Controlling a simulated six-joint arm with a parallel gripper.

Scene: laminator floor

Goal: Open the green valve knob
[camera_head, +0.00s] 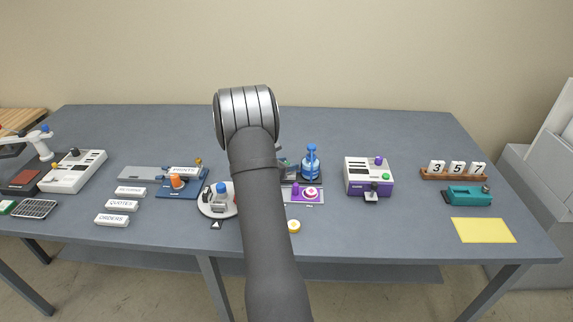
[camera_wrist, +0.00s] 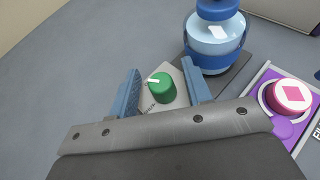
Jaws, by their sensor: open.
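The green valve knob (camera_wrist: 162,88) shows in the wrist view, a short round knob with a white pointer mark on top, set on a light grey plate (camera_wrist: 176,105) with dark lettering. My gripper (camera_wrist: 164,84) is open, with one blue finger on each side of the knob in the picture. Gaps show between the fingers and the knob, and I cannot tell how far down the fingertips reach. In the head view my arm hides the knob and the gripper.
A blue bottle (camera_wrist: 215,38) on a dark base stands close beyond the right finger. A purple unit (camera_wrist: 272,100) with a pink-and-white button (camera_wrist: 290,95) lies to the right. Bare grey table (camera_wrist: 60,80) shows to the left.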

